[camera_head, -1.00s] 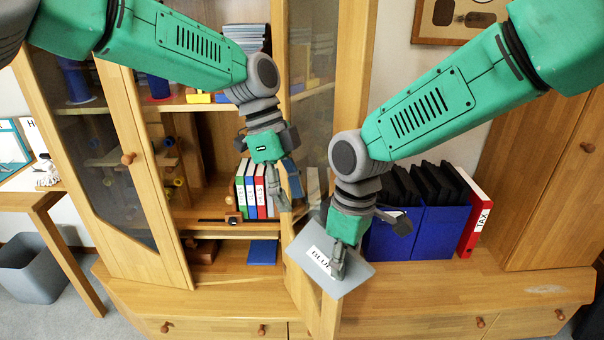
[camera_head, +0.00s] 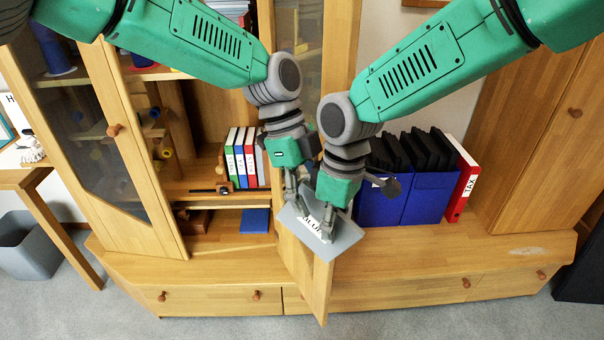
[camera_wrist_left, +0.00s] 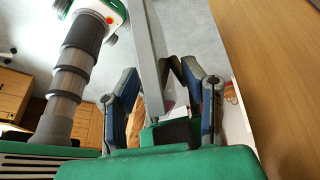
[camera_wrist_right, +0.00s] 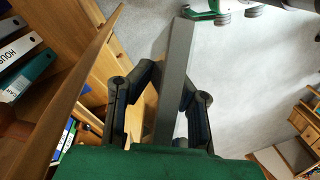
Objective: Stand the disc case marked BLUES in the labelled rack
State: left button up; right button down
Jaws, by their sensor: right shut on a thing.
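A flat grey disc case (camera_head: 345,240) with a white label reading about BLUE is held in front of the cabinet. My right gripper (camera_head: 328,222) is shut on it from above and covers part of the label. In the right wrist view the case (camera_wrist_right: 175,85) shows edge-on between the fingers. My left gripper (camera_head: 292,202) is at the case's upper left corner, fingers apart. In the left wrist view the case (camera_wrist_left: 148,60) runs edge-on between those fingers, with gaps beside it. I cannot make out the labelled rack.
An open cabinet door (camera_head: 317,285) stands just below the case. Coloured binders (camera_head: 240,160) stand on a shelf left of my left gripper. Blue file boxes (camera_head: 430,200) and a red TAX binder (camera_head: 463,185) stand at right. The cabinet top (camera_head: 480,245) is clear in front of them.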

pick_arm(q)
jog(key=shift+s+d+f, duration=0.15)
jog(key=shift+d+f, duration=0.05)
jog(key=shift+f, duration=0.25)
grip_shut()
pick_arm(e)
jog(key=c, duration=1.4)
grip_release()
jog(key=shift+c, duration=0.2)
jog(key=shift+r, duration=0.1)
